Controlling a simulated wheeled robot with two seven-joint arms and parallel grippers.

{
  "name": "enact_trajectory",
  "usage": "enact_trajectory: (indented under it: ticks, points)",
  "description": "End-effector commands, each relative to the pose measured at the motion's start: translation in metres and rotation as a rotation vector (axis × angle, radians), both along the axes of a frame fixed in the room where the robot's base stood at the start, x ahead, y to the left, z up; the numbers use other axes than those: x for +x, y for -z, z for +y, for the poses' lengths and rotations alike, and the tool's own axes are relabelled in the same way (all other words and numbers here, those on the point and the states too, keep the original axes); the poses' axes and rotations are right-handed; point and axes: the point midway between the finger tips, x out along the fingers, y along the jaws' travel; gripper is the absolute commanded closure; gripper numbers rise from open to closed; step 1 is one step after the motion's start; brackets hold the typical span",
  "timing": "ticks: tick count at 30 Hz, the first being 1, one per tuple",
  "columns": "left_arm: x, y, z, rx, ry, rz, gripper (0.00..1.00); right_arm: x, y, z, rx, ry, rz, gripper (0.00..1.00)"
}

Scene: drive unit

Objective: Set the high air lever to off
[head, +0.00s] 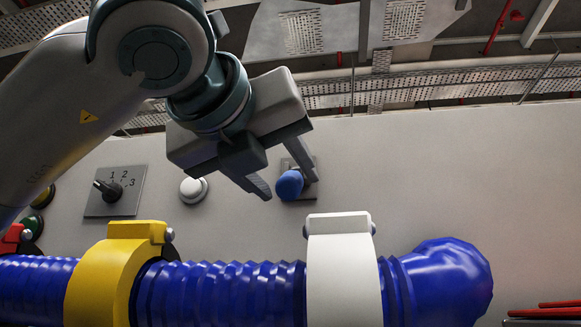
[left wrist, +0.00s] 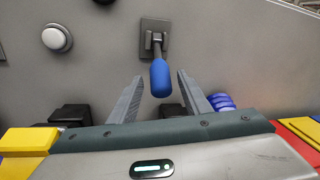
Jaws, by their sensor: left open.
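The lever has a blue handle (head: 289,184) and sits on a small grey plate (head: 304,163) on the grey wall panel. In the left wrist view the blue handle (left wrist: 160,78) hangs from its plate (left wrist: 155,27) and points toward my gripper. My left gripper (head: 288,179) is open, with one finger on each side of the blue handle. In the left wrist view the gripper (left wrist: 160,77) shows a gap between each finger and the handle. I cannot tell which setting the lever is at; no label is readable. My right gripper is not in view.
A white round button (head: 193,190) and a rotary switch (head: 110,190) with numbers are left of the lever. Below runs a thick blue ribbed hose (head: 215,292) with a yellow clamp (head: 100,285) and a white clamp (head: 343,280). The wall right of the lever is bare.

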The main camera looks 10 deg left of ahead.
Motion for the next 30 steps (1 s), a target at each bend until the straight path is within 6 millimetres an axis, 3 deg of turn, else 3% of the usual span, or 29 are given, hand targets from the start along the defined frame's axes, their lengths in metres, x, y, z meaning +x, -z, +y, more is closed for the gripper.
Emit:
enact_trajectory:
  ticks: [7, 19, 25, 30]
  points:
    - [0.026, -0.001, -0.005, -0.001, -0.002, 0.002, 0.56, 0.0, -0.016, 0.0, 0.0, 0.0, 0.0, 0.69]
    - [0.03, 0.0, -0.006, 0.0, 0.0, 0.0, 0.56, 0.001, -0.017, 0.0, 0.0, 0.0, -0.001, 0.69]
    - [0.03, 0.0, -0.006, 0.0, -0.001, 0.0, 1.0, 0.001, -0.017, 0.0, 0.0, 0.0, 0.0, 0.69]
    - [0.03, 0.0, -0.005, -0.001, -0.001, 0.003, 1.0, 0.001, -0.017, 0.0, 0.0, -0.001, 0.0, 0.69]
